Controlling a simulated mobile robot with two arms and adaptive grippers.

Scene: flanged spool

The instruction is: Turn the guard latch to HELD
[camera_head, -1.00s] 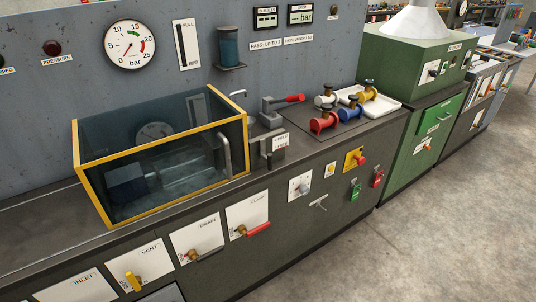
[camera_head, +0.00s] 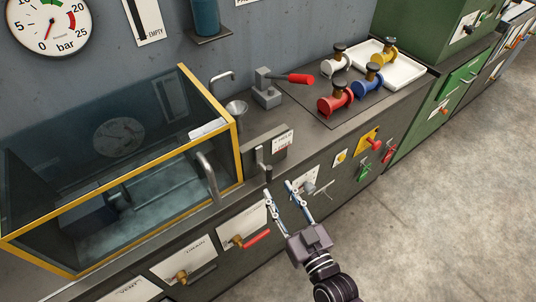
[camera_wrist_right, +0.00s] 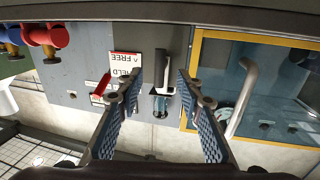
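The guard latch (camera_head: 264,160) is a small dark grey lever on a grey block at the counter's front edge, just right of the yellow-framed guard box (camera_head: 232,150). A white label (camera_head: 283,143) beside it shows HELD and FREE in the right wrist view (camera_wrist_right: 124,62), upside down. The lever hangs roughly downward in the head view. My right gripper (camera_head: 279,188) is open and empty, its fingertips just in front of and below the latch. In the right wrist view the lever (camera_wrist_right: 162,70) appears between the two fingers (camera_wrist_right: 161,92), with no clear contact. My left gripper is out of view.
A grey guard handle (camera_head: 207,175) stands close left of the latch. A funnel (camera_head: 236,110) and red-handled clamp (camera_head: 268,90) are behind it. Panel knobs and a red-handled CLAMP valve (camera_head: 252,240) sit below. The floor at right is clear.

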